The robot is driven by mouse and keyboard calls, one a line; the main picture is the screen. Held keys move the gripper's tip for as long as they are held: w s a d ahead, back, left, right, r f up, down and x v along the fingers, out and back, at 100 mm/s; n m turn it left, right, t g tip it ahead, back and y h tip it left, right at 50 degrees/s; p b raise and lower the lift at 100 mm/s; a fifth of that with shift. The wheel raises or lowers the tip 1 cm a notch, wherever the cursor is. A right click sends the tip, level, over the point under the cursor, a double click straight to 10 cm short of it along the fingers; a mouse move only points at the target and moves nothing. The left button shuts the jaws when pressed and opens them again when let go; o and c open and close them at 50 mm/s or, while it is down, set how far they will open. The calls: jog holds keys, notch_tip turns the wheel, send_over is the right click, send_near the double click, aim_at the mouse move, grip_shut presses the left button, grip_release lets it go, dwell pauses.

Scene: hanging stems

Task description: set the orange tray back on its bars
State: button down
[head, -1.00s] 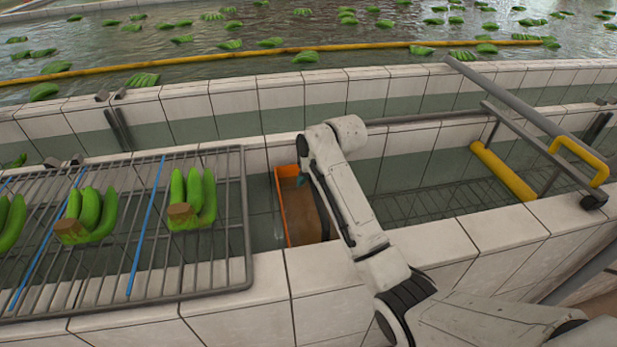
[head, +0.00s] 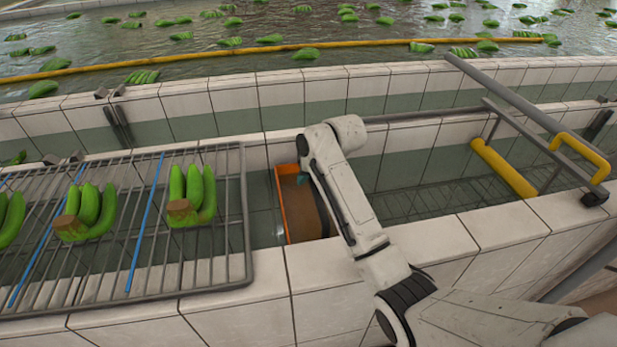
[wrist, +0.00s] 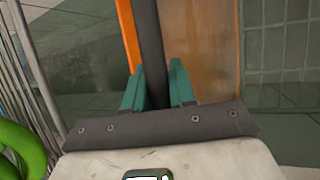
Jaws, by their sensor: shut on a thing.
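The orange tray (head: 285,208) sits in the tiled trough, right of the wire rack, with an orange edge and a brown inside face. It also shows in the wrist view (wrist: 205,50), with a dark bar running along it. My gripper (wrist: 157,85) has its teal fingers on either side of that dark bar, shut on the tray.
A wire rack (head: 245,220) with green banana bunches (head: 191,197) and blue strips stands close left. A tiled wall (head: 330,265) runs in front. To the right are a yellow roller (head: 503,168) and a grey frame with a yellow handle (head: 582,158). Bananas float in the water behind.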

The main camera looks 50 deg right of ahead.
jog(key=c, duration=0.8)
grip_release()
jog(key=shift+c, duration=0.2)
jog(key=v, duration=1)
jog(key=shift+s+r, duration=0.2)
jog(key=shift+r, duration=0.15)
